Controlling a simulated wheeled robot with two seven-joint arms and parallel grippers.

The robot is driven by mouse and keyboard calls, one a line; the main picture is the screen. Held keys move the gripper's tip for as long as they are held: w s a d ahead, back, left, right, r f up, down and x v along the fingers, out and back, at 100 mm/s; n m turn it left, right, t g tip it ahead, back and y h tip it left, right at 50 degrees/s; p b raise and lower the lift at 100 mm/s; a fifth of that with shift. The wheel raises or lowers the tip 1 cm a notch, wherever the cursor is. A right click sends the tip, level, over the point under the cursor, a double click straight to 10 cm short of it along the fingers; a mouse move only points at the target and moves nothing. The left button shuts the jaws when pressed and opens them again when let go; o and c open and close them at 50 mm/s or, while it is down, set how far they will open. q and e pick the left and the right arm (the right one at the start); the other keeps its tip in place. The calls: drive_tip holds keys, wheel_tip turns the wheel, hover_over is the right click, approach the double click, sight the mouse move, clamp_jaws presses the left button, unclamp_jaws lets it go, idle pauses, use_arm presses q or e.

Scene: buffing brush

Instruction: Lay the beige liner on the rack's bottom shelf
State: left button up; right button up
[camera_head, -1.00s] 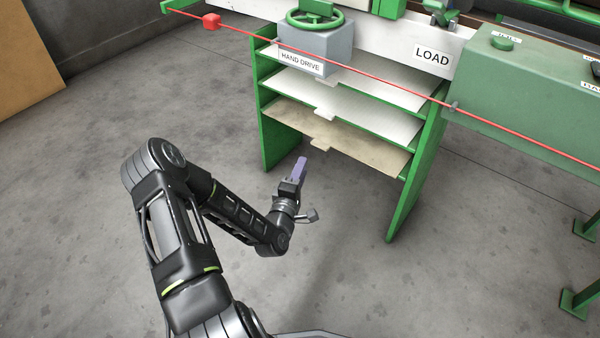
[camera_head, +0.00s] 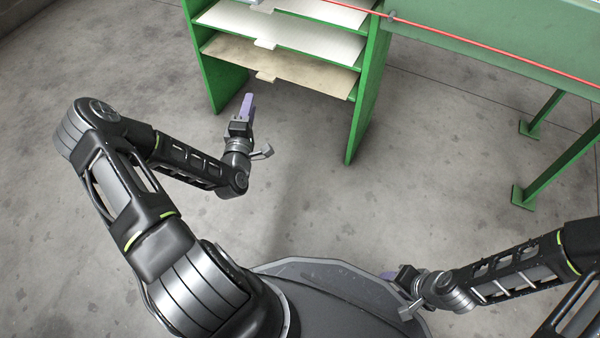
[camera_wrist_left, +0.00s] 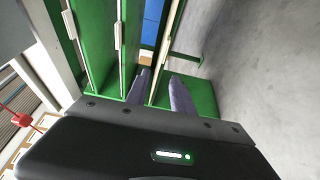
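The beige liner (camera_head: 290,67) lies flat on the bottom shelf of the green rack (camera_head: 362,105), its small tab (camera_head: 267,76) sticking out at the front edge. My left gripper (camera_head: 247,103) is in front of the rack, a little below and left of the tab in the head view, apart from it. In the left wrist view its two purple fingers (camera_wrist_left: 160,92) stand apart, with a pale shelf or liner edge (camera_wrist_left: 166,50) seen between them. My right gripper (camera_head: 391,276) is low by my base; its fingers are mostly hidden.
White sheets (camera_head: 290,30) with tabs lie on the shelves above. A red line (camera_head: 480,44) crosses in front of the rack's top right. A green machine (camera_head: 500,25) on legs (camera_head: 540,115) stands to the right. The floor (camera_head: 310,190) before the rack is clear.

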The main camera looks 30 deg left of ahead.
use_arm(q)
drive_tip(key=s+d+f+m+g+h, duration=0.2)
drive_tip(key=d+f+m+g+h, duration=0.35)
drive_tip(key=d, duration=0.75)
drive_tip(key=s+d+f+m+g+h, duration=0.2)
drive_tip(key=d+f+m+h, duration=0.35)
drive_tip(key=d, duration=0.75)
drive_tip(key=s+d+f+m+g, duration=0.3)
drive_tip(key=s+d+m, duration=0.1)
drive_tip(key=s, duration=0.5)
drive_tip(key=s+d+f+m+g, duration=0.4)
drive_tip(key=s+d+m, duration=0.1)
drive_tip(key=s, duration=0.3)
drive_tip(key=shift+s+d, duration=0.2)
drive_tip(key=shift+s, duration=0.15)
